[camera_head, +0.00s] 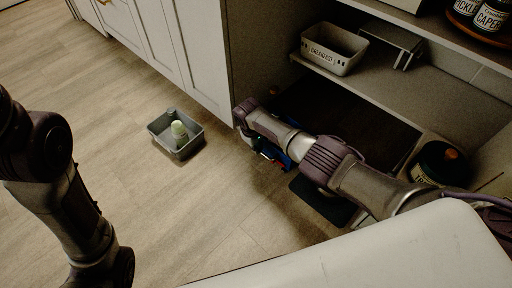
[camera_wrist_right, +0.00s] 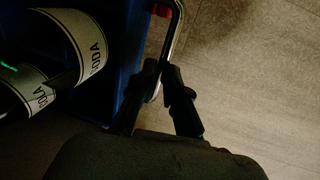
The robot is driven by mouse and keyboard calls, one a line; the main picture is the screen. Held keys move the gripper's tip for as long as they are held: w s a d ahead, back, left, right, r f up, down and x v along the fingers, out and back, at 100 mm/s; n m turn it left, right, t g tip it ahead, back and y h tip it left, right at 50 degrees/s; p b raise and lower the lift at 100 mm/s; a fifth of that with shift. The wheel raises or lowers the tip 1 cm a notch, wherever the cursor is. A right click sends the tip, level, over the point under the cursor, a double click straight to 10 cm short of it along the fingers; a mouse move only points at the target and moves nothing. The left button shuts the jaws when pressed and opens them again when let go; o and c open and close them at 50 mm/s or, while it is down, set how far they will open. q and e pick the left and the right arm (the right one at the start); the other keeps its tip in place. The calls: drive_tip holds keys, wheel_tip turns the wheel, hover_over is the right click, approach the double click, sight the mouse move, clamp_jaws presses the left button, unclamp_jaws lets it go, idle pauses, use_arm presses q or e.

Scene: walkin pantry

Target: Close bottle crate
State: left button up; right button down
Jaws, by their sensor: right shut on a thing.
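The bottle crate (camera_head: 272,152) is a dark blue box low by the pantry opening, mostly hidden behind my right arm in the head view. In the right wrist view the blue crate (camera_wrist_right: 108,88) holds dark bottles with white labels, one reading SODA (camera_wrist_right: 88,45). A thin metal bar (camera_wrist_right: 168,48) runs along the crate's edge, with a red piece near the top. My right gripper (camera_wrist_right: 162,78) has its fingers closed around this bar. Its fingertips are hidden in the head view. My left arm shows at the left, but its gripper is out of frame.
A labelled bin (camera_head: 334,57) sits on the shelf above my right arm. A dark jar (camera_head: 440,162) stands at the right, and a dark mat (camera_head: 322,203) lies below the arm.

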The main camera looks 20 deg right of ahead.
drive_tip(key=shift+w+d, duration=0.15)
drive_tip(key=shift+d, duration=0.15)
drive_tip(key=c, duration=1.2)
unclamp_jaws()
drive_tip(key=shift+a+r, duration=0.2)
drive_tip(key=shift+r, duration=0.2)
wheel_tip(320, 180, up, 11)
drive_tip(key=s+a, duration=0.1)
drive_tip(key=shift+a, duration=0.3)
